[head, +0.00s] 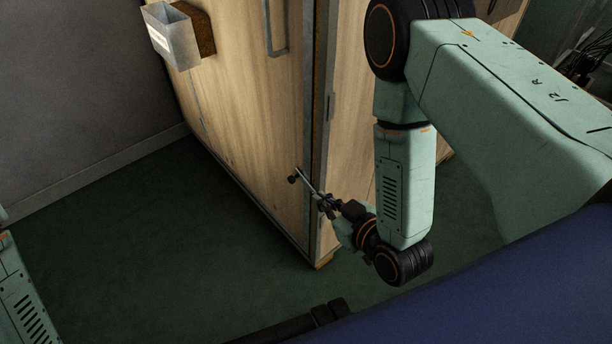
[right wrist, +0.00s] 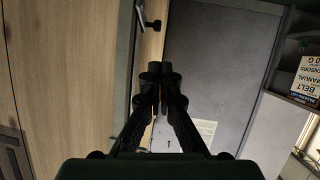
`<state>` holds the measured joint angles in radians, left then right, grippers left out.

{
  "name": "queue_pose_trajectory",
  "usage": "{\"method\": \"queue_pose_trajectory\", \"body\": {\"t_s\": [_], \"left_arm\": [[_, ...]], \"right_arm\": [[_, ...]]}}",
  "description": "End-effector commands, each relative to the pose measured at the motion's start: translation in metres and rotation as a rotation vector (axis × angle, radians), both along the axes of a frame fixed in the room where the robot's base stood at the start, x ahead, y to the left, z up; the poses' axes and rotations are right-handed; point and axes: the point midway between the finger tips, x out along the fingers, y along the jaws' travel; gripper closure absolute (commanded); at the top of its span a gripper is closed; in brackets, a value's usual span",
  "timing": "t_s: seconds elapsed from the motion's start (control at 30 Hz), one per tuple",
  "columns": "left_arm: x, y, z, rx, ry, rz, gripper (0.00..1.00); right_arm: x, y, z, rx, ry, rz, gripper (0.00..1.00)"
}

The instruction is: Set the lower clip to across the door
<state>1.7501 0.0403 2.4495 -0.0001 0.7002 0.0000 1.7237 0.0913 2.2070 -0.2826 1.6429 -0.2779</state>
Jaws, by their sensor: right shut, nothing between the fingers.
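The wooden door (head: 235,95) of the dryer stands in the middle of the head view, its edge running down beside a narrow frame. The lower clip (head: 306,182) is a small thin metal bar with a dark knob, low at the door's edge. It slants down to the right toward my gripper. In the right wrist view a dark knob (right wrist: 152,24) shows beyond the fingertips. My right gripper (head: 323,201) is at the clip's lower right end; I cannot tell whether they touch. Its fingers are together and empty, also in the right wrist view (right wrist: 160,72). My left gripper is out of view.
A door handle (head: 273,32) is higher on the door. A metal holder (head: 174,38) sticks out at upper left. A grey wall (head: 75,85) stands behind. The green floor (head: 190,250) is clear at left. A labelled box (right wrist: 306,77) sits on a shelf at right.

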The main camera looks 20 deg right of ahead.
Motion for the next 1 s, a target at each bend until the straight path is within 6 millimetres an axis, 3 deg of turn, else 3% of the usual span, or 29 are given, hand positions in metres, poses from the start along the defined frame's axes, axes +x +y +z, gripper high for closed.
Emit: {"method": "queue_pose_trajectory", "body": {"t_s": [0.13,0.27,0.8,1.0], "left_arm": [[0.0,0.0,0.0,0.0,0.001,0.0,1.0],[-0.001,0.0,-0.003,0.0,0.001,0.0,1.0],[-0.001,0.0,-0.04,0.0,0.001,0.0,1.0],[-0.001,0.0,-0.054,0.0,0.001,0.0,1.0]], "right_arm": [[0.003,0.004,0.012,-0.012,-0.064,0.014,1.0],[0.008,0.006,0.011,-0.021,-0.076,0.022,1.0],[0.098,0.024,-0.022,-0.021,-0.075,0.018,1.0],[0.11,0.022,-0.046,-0.02,-0.071,0.014,1.0]]}}
